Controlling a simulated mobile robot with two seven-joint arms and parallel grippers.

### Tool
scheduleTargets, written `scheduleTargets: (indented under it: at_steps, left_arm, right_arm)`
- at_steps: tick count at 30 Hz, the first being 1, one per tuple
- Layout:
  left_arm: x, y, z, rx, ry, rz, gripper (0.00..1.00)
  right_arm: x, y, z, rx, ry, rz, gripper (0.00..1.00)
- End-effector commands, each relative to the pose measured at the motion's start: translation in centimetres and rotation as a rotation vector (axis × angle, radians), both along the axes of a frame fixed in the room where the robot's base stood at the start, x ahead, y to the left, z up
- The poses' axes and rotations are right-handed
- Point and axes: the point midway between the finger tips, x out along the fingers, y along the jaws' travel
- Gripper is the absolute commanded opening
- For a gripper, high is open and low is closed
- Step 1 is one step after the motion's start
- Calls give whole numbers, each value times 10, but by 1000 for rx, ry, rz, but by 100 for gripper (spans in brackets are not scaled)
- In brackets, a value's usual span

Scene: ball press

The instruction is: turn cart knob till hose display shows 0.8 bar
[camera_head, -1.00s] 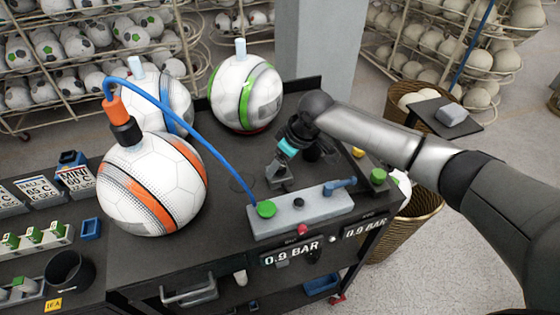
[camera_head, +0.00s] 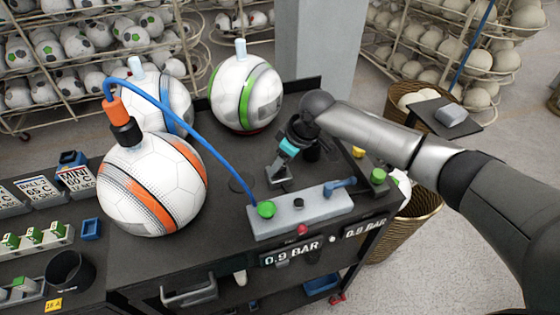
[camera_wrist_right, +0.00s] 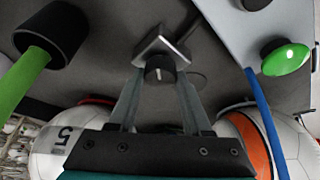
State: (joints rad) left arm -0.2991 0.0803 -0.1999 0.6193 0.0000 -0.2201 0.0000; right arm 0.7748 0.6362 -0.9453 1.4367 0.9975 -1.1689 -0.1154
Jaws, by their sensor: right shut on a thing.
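My right gripper (camera_head: 278,176) points down at the cart top behind the grey control box. In the right wrist view its fingers (camera_wrist_right: 158,80) are shut on a small black knob (camera_wrist_right: 160,68) with a pale mark, beside a grey metal bracket. The knob is hidden in the head view. The blue hose (camera_head: 200,132) runs from the box to the orange-striped ball (camera_head: 152,190). My left gripper is out of view.
The grey control box (camera_head: 325,205) carries a green button (camera_head: 266,209) and a blue lever (camera_head: 340,186). A green-striped ball (camera_head: 245,95) and a blue-striped ball (camera_head: 165,95) stand behind. A wicker basket (camera_head: 415,225) stands right of the cart.

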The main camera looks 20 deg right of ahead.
Motion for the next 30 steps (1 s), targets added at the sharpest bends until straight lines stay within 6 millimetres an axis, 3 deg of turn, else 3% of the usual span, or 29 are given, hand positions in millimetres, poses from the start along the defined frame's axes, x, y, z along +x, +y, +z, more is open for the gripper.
scheduleTargets:
  at_steps: [18,30]
  left_arm:
    - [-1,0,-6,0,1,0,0]
    - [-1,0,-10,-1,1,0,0]
  right_arm:
    - [2,0,0,3,-1,381,0]
    - [2,0,1,2,-2,474,0]
